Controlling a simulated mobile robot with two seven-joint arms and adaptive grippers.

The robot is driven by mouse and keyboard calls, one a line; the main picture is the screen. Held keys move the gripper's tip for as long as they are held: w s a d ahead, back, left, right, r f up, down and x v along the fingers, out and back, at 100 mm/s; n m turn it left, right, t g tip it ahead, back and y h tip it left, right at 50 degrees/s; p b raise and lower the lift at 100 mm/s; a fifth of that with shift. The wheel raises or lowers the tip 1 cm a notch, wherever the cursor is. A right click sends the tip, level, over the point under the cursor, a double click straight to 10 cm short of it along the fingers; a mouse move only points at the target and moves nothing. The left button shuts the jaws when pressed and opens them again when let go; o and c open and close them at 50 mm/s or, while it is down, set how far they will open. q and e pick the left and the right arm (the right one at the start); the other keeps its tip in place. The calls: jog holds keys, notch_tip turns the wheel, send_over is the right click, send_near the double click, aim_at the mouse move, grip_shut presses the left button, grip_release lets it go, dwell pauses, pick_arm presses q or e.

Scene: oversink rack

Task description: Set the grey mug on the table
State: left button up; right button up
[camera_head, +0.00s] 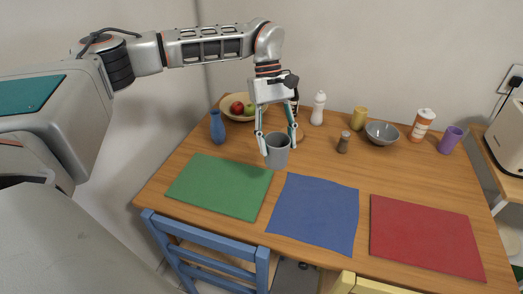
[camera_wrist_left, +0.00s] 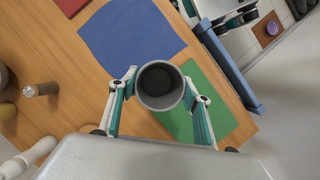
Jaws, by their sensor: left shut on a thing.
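The grey mug (camera_head: 277,152) is upright between the fingers of my left gripper (camera_head: 277,140), which is shut on it. In the head view the mug shows over the table (camera_head: 320,150), near the inner corners of the green mat and the blue mat; whether its base touches the wood I cannot tell. In the left wrist view I look down into the mug (camera_wrist_left: 160,88), with a finger of the left gripper (camera_wrist_left: 159,92) on each side. My right gripper is not in view.
A green mat (camera_head: 220,187), blue mat (camera_head: 315,213) and red mat (camera_head: 425,235) lie along the front. A blue vase (camera_head: 217,127), fruit bowl (camera_head: 237,118), white bottle (camera_head: 318,108), pepper mill (camera_head: 343,143) and grey bowl (camera_head: 382,134) stand behind. Bare wood lies right of the mug.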

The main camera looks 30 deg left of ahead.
pick_arm(q)
jog(key=w+a+r+n+t+y+b, duration=0.1)
jog(key=w+a+r+n+t, duration=0.3)
jog(key=w+a+n, duration=0.6)
jog(key=w+a+r+n+t+y+b, duration=0.25)
jog(key=a+n, duration=0.35)
jog(key=n, duration=0.7)
jog(key=shift+t+h, duration=0.35)
jog(key=shift+w+d+f+b, duration=0.15)
jog(key=shift+f+b, duration=0.25)
jog(key=shift+f, duration=2.75)
jog(key=shift+w+a+f+b, duration=0.15)
jog(key=shift+f+b, duration=0.25)
jog(key=shift+f, duration=2.75)
jog(key=shift+w+d+f+b, duration=0.15)
jog(key=shift+f+b, duration=0.25)
jog(key=shift+f, duration=2.75)
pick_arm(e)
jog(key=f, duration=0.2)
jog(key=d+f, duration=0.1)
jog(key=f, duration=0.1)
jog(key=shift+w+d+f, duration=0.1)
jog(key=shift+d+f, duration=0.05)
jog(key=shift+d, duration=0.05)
pick_arm(q)
jog(key=o, duration=1.3)
jog(key=shift+f, duration=0.1)
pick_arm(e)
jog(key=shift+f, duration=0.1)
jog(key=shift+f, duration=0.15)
